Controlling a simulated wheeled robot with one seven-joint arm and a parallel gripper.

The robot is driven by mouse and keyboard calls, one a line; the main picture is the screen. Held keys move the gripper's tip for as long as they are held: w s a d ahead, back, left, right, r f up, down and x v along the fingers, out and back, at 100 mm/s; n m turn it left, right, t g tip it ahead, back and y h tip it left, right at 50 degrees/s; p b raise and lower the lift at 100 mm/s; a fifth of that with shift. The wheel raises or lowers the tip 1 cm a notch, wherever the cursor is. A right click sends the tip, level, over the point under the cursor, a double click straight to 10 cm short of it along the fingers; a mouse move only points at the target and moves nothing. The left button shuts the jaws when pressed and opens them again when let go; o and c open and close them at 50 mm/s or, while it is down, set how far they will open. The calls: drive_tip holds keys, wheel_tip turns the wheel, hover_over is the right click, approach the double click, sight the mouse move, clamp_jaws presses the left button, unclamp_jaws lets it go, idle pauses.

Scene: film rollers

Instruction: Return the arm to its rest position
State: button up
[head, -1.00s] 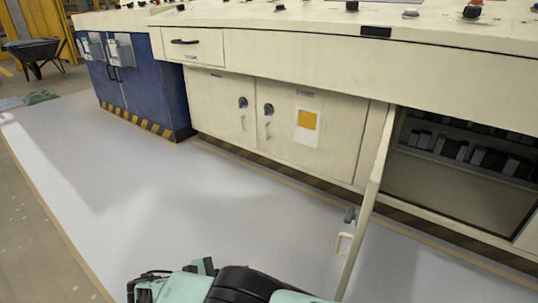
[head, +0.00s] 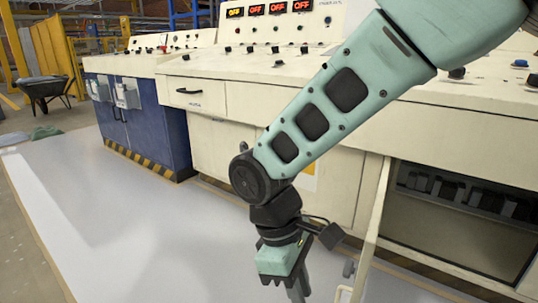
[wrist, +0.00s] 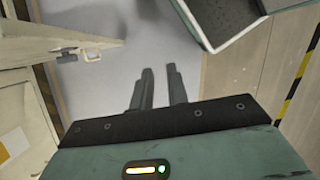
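My arm (head: 325,115) reaches down from the upper right across the head view, its elbow bent and its forearm hanging. My gripper (head: 298,294) points down at the bottom edge, in front of the cabinets and left of the open door. Its tips are cut off there. In the wrist view the two fingers of my gripper (wrist: 160,71) stand apart with only pale floor between them. The gripper is open and empty.
An open cabinet door (head: 372,225) stands out close to my gripper; the wrist view shows it (wrist: 70,25) at upper left. A cream control desk (head: 225,98) and a blue cabinet (head: 155,130) line the back. Pale floor (head: 110,220) at left is clear.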

drive_tip(key=s+d+r+m+t+y+p, duration=0.2)
drive_tip(key=s+d+r+m+y, duration=0.25)
drive_tip(key=s+d+r, duration=0.4)
wheel_tip(320, 180, up, 36)
drive_tip(key=s+m+p, duration=0.1)
drive_tip(key=s+p, duration=0.1)
drive_tip(key=p, duration=3.6)
drive_tip(key=shift+s+d+h, duration=0.2)
drive_tip(key=shift+d+h, duration=0.15)
drive_tip(key=shift+d, duration=0.05)
